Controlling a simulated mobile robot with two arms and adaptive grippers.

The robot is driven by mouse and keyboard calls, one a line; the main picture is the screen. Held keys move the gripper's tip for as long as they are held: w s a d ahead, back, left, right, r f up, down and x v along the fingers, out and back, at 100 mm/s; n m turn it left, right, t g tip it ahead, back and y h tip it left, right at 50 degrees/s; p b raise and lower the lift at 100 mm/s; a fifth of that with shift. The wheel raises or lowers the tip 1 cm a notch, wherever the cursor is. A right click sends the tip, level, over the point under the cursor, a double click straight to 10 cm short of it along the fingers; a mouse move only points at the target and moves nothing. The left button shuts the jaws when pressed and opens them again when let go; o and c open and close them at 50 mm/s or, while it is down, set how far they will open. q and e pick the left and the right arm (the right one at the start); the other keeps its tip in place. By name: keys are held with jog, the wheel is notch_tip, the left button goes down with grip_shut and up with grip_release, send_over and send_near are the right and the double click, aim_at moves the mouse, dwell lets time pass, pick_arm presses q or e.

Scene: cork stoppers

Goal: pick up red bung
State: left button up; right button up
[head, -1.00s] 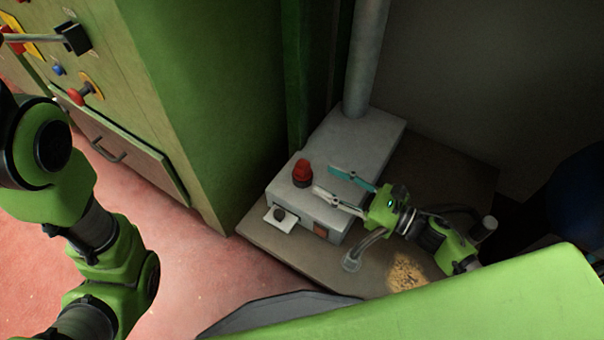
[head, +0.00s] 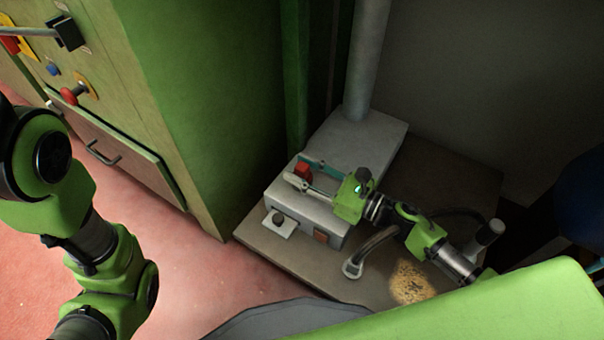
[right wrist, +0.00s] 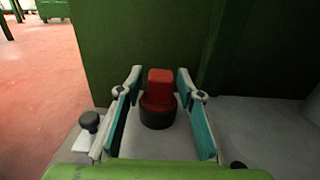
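The red bung (head: 302,169) stands upright on the grey machine base (head: 370,139), at its front left. In the right wrist view the red bung (right wrist: 159,88) has a dark lower part and sits between the fingertips. My right gripper (head: 304,171) is open, with one finger on each side of the bung. In the right wrist view gaps show between the bung and both fingers of the gripper (right wrist: 158,86). My left arm shows at the left of the head view, but its gripper is out of frame.
A dark knob on a white plate (head: 280,223) sits at the front of the base. A green cabinet (head: 215,110) stands close on the left, and a grey post (head: 367,60) rises behind. A curved pipe (head: 372,250) lies near my right arm.

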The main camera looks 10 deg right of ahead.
grip_shut()
jog(key=shift+r, duration=0.1)
